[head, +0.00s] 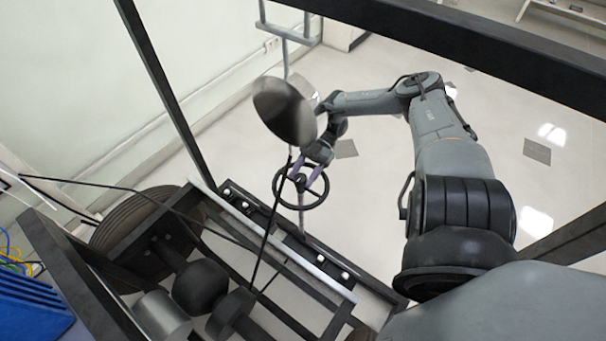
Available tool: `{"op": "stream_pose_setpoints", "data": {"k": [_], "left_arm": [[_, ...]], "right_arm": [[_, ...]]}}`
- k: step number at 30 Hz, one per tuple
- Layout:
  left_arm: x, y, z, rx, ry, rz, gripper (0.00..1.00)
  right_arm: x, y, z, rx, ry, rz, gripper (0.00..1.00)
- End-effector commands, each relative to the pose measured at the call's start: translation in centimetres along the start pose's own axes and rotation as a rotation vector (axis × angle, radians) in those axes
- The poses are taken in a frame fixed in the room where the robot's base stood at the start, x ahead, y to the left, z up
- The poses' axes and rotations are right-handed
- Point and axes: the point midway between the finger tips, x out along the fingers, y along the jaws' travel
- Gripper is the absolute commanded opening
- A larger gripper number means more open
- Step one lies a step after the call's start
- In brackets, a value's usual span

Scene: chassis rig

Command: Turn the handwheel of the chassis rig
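The handwheel (322,198) is a dark ring with spokes on a thin pale post, at the middle of the head view beside the chassis rig (300,262). My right gripper (297,178) reaches in from the right, and its purple-tinted fingers are at the wheel's upper part. The fingers overlap the rim and hub in the picture; I cannot tell whether they are touching or shut on it. A round dark disc on a thin rod partly covers the space next to the gripper. My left gripper is not in view.
The round disc (284,108) stands close to my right wrist. Black frame bars (165,85) cross the left and top. A tyre (125,220), cables and a blue box (30,303) lie at the left. Open pale floor (375,190) lies behind the handwheel.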

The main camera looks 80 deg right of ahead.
Motion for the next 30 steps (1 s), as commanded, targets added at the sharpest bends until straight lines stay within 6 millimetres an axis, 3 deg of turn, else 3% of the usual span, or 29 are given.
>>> {"op": "stream_pose_setpoints", "data": {"k": [3, 15, 30], "left_arm": [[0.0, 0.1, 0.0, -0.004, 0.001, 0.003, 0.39], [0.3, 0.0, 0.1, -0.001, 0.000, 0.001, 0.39], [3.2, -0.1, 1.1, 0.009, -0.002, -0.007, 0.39]], "right_arm": [[0.0, 0.0, 0.0, 0.000, 0.001, 0.000, 0.68], [-0.7, 0.0, 0.1, 0.000, -0.001, 0.000, 0.68], [-8.4, 0.0, 0.2, 0.000, -0.004, -0.001, 0.68]]}}
